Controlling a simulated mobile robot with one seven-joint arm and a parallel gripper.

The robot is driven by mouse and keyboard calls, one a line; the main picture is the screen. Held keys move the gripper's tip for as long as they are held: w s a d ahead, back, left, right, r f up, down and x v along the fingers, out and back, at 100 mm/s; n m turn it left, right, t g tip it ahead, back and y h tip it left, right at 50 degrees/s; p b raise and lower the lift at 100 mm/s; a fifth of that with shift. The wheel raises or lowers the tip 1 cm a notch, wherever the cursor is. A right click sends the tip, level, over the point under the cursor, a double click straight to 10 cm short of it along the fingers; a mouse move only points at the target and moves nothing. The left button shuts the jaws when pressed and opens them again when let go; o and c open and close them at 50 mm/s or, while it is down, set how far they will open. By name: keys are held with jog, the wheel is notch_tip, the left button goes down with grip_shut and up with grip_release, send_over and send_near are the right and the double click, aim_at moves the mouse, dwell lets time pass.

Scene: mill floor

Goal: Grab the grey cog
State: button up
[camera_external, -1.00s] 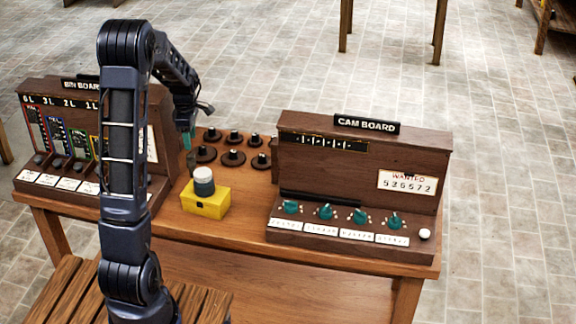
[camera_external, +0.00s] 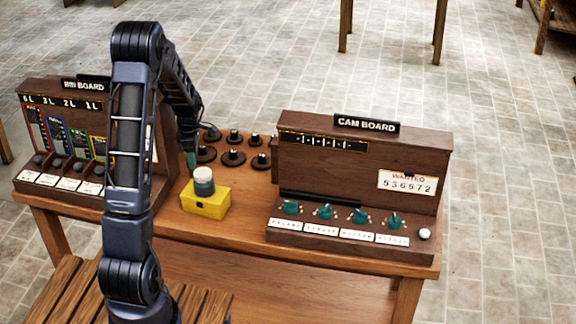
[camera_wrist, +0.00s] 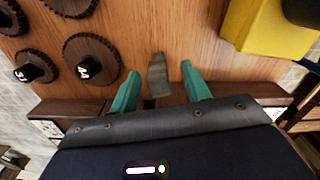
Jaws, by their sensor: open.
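My gripper (camera_wrist: 160,72) is open, its two teal fingers apart and pointing at the tabletop. A small grey-brown tapered piece (camera_wrist: 158,80) shows between the fingers in the wrist view; I cannot tell whether it is the grey cog, and no teeth are visible on it. Whether the fingers touch it is unclear. In the external view my gripper (camera_external: 191,160) is low, just behind the yellow box and left of the cogs; my arm hides part of the area. Several dark brown cogs (camera_external: 233,158) with black knobs lie in rows; none is plainly grey.
A yellow box (camera_external: 205,205) with a white-topped round button (camera_external: 203,178) stands close in front of my gripper. The bin board (camera_external: 40,150) is at left, the cam board (camera_external: 350,190) with teal knobs at right. Bare tabletop (camera_external: 245,205) lies between the box and cam board.

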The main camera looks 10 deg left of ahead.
jog(key=shift+w+f, duration=0.15)
jog(key=shift+f, duration=1.8)
grip_shut()
jog(key=shift+r, duration=0.15)
